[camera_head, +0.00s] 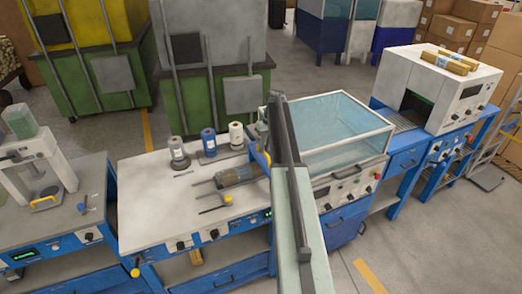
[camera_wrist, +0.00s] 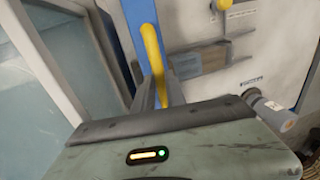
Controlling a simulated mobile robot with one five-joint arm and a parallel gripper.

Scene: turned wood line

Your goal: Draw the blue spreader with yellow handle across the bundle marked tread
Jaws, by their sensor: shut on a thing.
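My gripper (camera_wrist: 160,94) is shut on a spreader, with its yellow handle (camera_wrist: 151,48) rising between the fingers and its blue part (camera_wrist: 136,14) beyond. In the head view the yellow handle (camera_head: 266,156) shows just left of my arm, which hides most of the gripper and spreader. A grey-brown bundle (camera_head: 236,174) with thin rods lies on the pale bench top (camera_head: 150,192), below and left of the handle. Its marking is too small to read. In the wrist view brownish pieces (camera_wrist: 203,56) lie on a pale surface beyond the fingers. I cannot tell whether the spreader touches them.
Grey (camera_head: 178,153), blue (camera_head: 209,143) and white (camera_head: 236,136) spools stand at the bench's back. A clear-covered machine (camera_head: 335,130) stands right; a press (camera_head: 38,165) stands left. The bench's left part is clear.

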